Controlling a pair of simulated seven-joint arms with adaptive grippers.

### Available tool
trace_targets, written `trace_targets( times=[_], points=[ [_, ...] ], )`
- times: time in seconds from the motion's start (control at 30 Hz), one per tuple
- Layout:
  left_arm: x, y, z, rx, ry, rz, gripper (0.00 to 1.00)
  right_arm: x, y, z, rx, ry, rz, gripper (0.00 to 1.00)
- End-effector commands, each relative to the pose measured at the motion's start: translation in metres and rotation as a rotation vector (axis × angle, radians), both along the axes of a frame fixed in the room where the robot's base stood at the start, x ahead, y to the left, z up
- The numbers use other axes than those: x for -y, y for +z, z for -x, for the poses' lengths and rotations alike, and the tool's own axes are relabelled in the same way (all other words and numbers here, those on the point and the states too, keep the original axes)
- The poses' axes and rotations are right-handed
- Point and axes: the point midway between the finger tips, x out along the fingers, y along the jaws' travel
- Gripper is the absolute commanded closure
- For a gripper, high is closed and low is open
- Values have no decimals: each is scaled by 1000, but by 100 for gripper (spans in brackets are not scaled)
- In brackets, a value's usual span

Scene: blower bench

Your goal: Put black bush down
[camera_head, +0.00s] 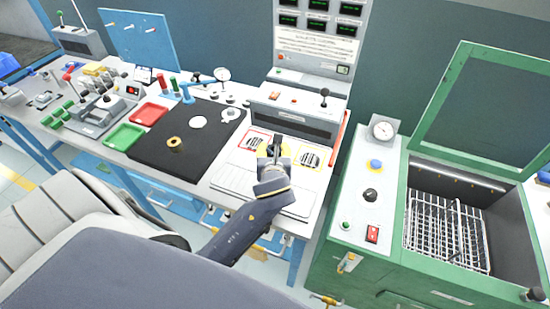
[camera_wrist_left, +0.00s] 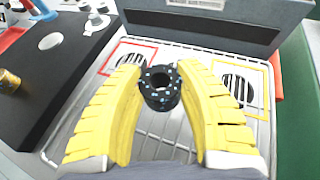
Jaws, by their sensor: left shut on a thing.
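The black bush (camera_wrist_left: 160,88) is a dark ring with small light dots around its rim. It sits between the yellow fingertips of my left gripper (camera_wrist_left: 160,90) in the left wrist view. In the head view my left gripper (camera_head: 270,152) hangs over the white bench by the red-framed and yellow-framed slotted pads, and it hides the bush there. The gripper is shut on the bush. From these views I cannot tell whether the bush touches the surface below. My right gripper is not in view.
The red-framed pad (camera_head: 254,141) and yellow-framed pad (camera_head: 310,157) lie on either side. A black mat (camera_head: 165,155) with a brass ring (camera_head: 175,145) is to the left. A grey box (camera_head: 297,113) stands behind. A green cabinet (camera_head: 387,205) is at right.

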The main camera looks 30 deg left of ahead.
Motion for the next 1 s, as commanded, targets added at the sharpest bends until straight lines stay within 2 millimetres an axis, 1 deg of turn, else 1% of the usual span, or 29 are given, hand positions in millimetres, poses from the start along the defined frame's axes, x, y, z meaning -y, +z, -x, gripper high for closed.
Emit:
trace_targets(
  times=[0.1,0.3,0.8,0.83,1.0],
  points=[
    [-2,-16,2,-6,3,-1,100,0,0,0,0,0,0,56],
    [-5,-36,3,-4,8,-2,100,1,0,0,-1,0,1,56],
    [-5,-42,4,-2,9,-1,100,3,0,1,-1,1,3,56],
    [-5,-43,4,-3,9,0,61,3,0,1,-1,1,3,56],
    [-5,-42,4,-3,9,0,42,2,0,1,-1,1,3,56]
  ],
)
